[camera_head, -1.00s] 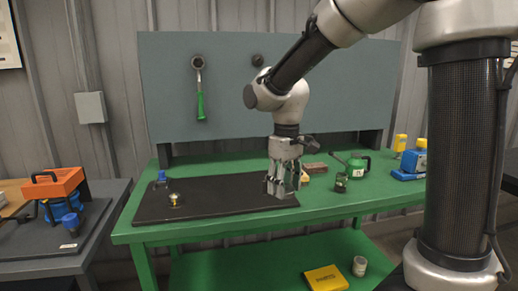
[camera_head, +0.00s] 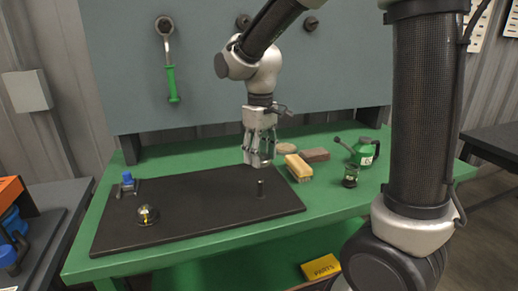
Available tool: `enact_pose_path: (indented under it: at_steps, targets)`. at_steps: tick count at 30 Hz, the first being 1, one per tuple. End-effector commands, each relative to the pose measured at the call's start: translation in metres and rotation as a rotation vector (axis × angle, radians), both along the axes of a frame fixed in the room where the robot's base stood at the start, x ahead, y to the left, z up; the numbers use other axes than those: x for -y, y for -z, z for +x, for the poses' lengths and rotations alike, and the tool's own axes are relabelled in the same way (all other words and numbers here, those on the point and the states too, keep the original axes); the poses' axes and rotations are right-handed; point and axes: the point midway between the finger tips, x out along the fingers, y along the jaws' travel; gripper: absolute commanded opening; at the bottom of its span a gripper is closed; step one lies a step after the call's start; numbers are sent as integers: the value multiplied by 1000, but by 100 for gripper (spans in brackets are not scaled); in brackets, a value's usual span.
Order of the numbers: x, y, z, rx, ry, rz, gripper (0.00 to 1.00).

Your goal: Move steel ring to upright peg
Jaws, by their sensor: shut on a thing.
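My gripper (camera_head: 258,157) points down above the right part of the black mat (camera_head: 205,200). It is shut on the steel ring, which is grey like the fingers and hard to make out between them. At the mat's left front, a second stand with a round base and a yellowish part (camera_head: 147,214) sits on the mat.
The green bench (camera_head: 330,205) also holds a small blue-topped item (camera_head: 128,183), a wood-backed brush (camera_head: 299,168), a dark green jar (camera_head: 351,176) and a green oil can (camera_head: 363,152). A yellow box (camera_head: 321,267) lies on the lower shelf. A grey panel (camera_head: 330,60) stands behind.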

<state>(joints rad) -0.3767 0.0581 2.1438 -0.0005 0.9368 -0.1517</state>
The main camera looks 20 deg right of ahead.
Motion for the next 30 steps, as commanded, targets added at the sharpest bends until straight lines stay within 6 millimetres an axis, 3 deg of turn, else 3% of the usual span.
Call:
enact_pose_path:
  at_steps: [17,30]
  targets:
    - [0,41,-1,-2,0,-1,27]
    - [0,44,0,-1,0,-1,27]
